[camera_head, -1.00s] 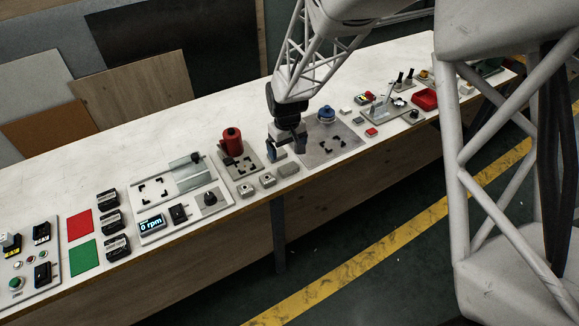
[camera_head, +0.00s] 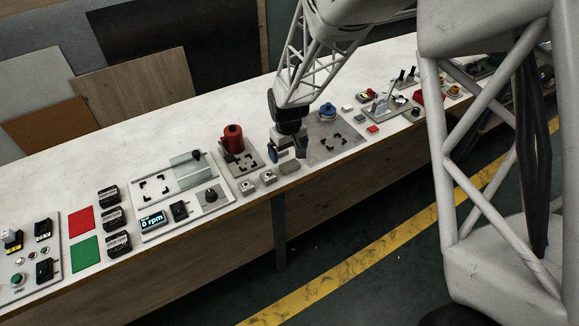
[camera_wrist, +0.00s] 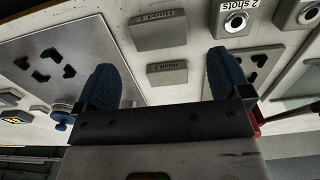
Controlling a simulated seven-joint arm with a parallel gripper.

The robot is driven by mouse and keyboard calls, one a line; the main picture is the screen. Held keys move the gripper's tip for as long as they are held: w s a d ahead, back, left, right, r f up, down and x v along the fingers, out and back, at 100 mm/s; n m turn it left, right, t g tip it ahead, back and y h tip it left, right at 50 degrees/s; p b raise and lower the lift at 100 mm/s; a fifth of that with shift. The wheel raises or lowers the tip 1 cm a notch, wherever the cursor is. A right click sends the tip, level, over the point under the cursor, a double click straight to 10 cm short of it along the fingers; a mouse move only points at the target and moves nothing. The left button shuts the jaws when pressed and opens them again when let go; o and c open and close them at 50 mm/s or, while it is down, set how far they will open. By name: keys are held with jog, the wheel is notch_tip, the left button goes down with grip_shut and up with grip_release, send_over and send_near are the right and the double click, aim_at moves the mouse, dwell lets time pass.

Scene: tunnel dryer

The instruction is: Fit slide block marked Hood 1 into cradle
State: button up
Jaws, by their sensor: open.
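My gripper (camera_head: 288,153) is open and empty above the bench, between two plates. In the wrist view its two blue fingers (camera_wrist: 161,84) point toward the bench. A grey block with an upside-down label that seems to read Hood 1 (camera_wrist: 159,32) lies beyond the fingertips; in the head view it seems to be the grey block near the front edge (camera_head: 289,168). A similar block labelled Hood 2 (camera_wrist: 167,75) shows between the fingers. Black corner brackets form cradle-like places on the right plate (camera_head: 332,143), the red-cylinder plate (camera_head: 245,163) and the left panel (camera_head: 156,188). Which is the cradle I cannot tell.
A red cylinder (camera_head: 233,138) stands just left of my gripper, and a blue knob (camera_head: 327,110) stands to the right. Two small button boxes, one (camera_head: 269,177) beside the grey block, sit along the front. The back of the bench (camera_head: 160,125) is clear.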

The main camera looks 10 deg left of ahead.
aim_at(289, 163)
jog(key=shift+s+d+f, duration=0.1)
jog(key=shift+f, duration=1.2)
jog(key=shift+s+d+f, duration=0.1)
jog(key=shift+f, duration=1.2)
jog(key=c, duration=1.3)
jog(key=shift+r, duration=0.15)
